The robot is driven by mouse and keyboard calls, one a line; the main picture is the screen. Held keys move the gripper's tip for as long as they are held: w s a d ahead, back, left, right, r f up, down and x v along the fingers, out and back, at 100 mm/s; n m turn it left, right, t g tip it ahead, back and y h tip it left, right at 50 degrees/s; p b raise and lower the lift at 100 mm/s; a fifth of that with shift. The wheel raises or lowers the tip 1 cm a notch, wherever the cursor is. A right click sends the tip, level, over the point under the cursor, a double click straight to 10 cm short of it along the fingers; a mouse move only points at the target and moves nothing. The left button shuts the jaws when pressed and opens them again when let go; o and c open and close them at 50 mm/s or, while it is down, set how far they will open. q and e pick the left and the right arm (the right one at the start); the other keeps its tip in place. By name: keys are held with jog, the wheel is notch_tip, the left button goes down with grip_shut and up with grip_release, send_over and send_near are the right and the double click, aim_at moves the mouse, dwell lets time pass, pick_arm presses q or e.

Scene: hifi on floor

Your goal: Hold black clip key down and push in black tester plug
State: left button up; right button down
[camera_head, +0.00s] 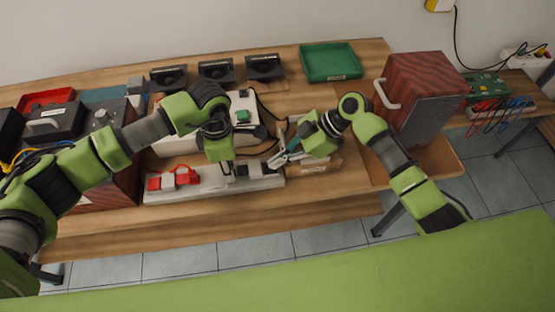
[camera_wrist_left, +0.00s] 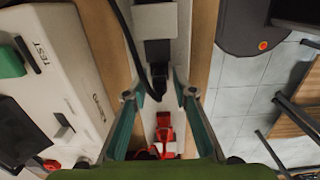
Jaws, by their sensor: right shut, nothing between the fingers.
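The black clip (camera_head: 258,169) sits at the right part of a white rail (camera_head: 215,186); it also shows as a dark block in the left wrist view (camera_wrist_left: 158,52). A black plug on a cable (camera_wrist_left: 158,88) lies just below that block in that view; whether it is seated I cannot tell. My left gripper (camera_head: 230,172) points down over the rail; its teal fingers (camera_wrist_left: 158,95) stand apart on either side of the plug, with no visible contact. My right gripper (camera_head: 273,163) is shut and empty, its tips beside the black clip.
A red clip (camera_head: 172,180) is on the rail's left part. Behind the rail is the white tester (camera_head: 184,144) with a green button (camera_head: 242,115). A red wooden box (camera_head: 415,85) stands right; a green tray (camera_head: 330,61) lies at the back. The table's front strip is clear.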

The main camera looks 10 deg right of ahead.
jog(key=shift+s+d+f, duration=0.1)
jog(key=shift+s+f, duration=0.15)
jog(key=shift+f, duration=0.2)
pick_arm(q)
jog(key=shift+s+r, duration=0.1)
jog(key=shift+r, duration=6.9)
pick_arm(e)
jog(key=shift+r, duration=0.1)
jog(key=shift+w+r, duration=0.1)
jog(key=shift+r, duration=0.3)
notch_tip(320, 180, up, 3)
jog(key=shift+w+r, duration=0.1)
jog(key=v, duration=1)
jog(key=shift+r, duration=0.35)
